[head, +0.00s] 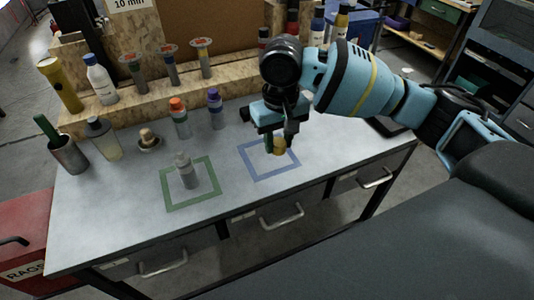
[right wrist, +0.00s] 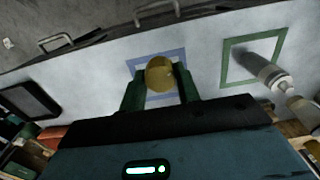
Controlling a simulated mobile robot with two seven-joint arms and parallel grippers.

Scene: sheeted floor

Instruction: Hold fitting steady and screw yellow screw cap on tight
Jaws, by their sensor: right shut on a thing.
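The yellow screw cap (head: 280,147) is between the fingers of my right gripper (head: 277,143), at the blue square outline (head: 258,172). In the right wrist view the cap (right wrist: 160,73) shows round between both green fingertips (right wrist: 159,88). I cannot tell whether it is clear of the table. The grey fitting (head: 186,172) stands upright inside the green square outline (head: 176,206), left of the gripper and apart from it. The fitting also shows in the right wrist view (right wrist: 266,72), with nothing holding it. My left gripper is not in view.
An orange-capped bottle (head: 180,120) and a purple-capped bottle (head: 215,109) stand behind the squares. A small brush or knob in a dish (head: 148,140), a bottle (head: 103,139) and a metal cup (head: 68,155) stand at left. A wooden rack (head: 130,105) lines the back. The table front is clear.

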